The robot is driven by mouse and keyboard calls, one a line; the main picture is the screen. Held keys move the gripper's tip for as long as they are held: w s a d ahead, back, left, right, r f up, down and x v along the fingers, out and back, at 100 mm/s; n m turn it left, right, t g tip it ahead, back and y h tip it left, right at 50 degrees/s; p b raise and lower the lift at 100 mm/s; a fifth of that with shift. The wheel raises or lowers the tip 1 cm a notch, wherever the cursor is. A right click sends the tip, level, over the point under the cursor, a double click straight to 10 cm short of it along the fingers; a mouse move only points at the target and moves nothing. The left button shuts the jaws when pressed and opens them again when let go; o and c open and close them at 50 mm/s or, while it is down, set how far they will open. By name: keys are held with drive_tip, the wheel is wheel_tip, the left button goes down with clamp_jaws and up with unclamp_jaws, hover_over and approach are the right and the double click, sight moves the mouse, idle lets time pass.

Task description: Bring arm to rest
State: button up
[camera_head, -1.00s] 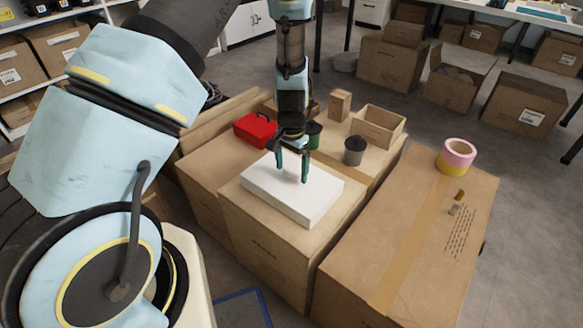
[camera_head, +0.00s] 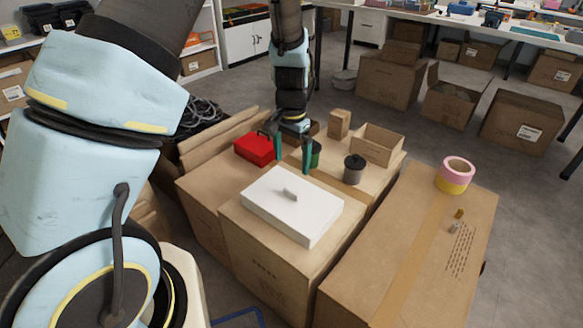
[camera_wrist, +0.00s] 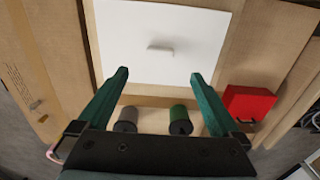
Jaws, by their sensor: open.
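My gripper (camera_head: 292,155) is open and empty, above the cartons just behind the white box in the head view. Its two green fingers also show spread apart in the wrist view (camera_wrist: 158,82). The white flat box (camera_head: 270,215) lies on the front middle carton (camera_head: 265,262). A small grey piece (camera_head: 290,194) sits on top of the white box, and it also shows in the wrist view (camera_wrist: 160,47). Nothing is between the fingers.
A red box (camera_head: 255,148), a green canister (camera_head: 315,153), a grey canister (camera_head: 354,169), an open wooden box (camera_head: 377,143) and a small carton (camera_head: 339,123) stand behind. A pink and yellow tape roll (camera_head: 456,174) sits on the right carton (camera_head: 400,250).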

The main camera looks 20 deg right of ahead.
drive_tip(key=shift+r, duration=0.1)
idle(0.3)
drive_tip(key=w+a+r+n, duration=0.1)
drive_tip(key=a+r+n, duration=0.25)
drive_tip(key=a, duration=0.45)
drive_tip(key=w+a+r+n, duration=0.1)
drive_tip(key=a+r+n, duration=0.1)
drive_tip(key=a+r, duration=0.35)
drive_tip(key=s+a+r+n+t, duration=0.1)
drive_tip(key=s+a+r+n, duration=0.2)
drive_tip(key=a, duration=0.6)
drive_tip(key=s+a+r+n+t, duration=0.1)
drive_tip(key=s+a+r+n, duration=0.15)
drive_tip(key=a, duration=0.55)
wheel_tip(320, 180, up, 13)
drive_tip(key=p, duration=1.4)
drive_tip(key=shift+s+d+r+p, duration=0.15)
drive_tip(key=shift+s+r+p, duration=0.05)
drive_tip(key=shift+p, duration=0.2)
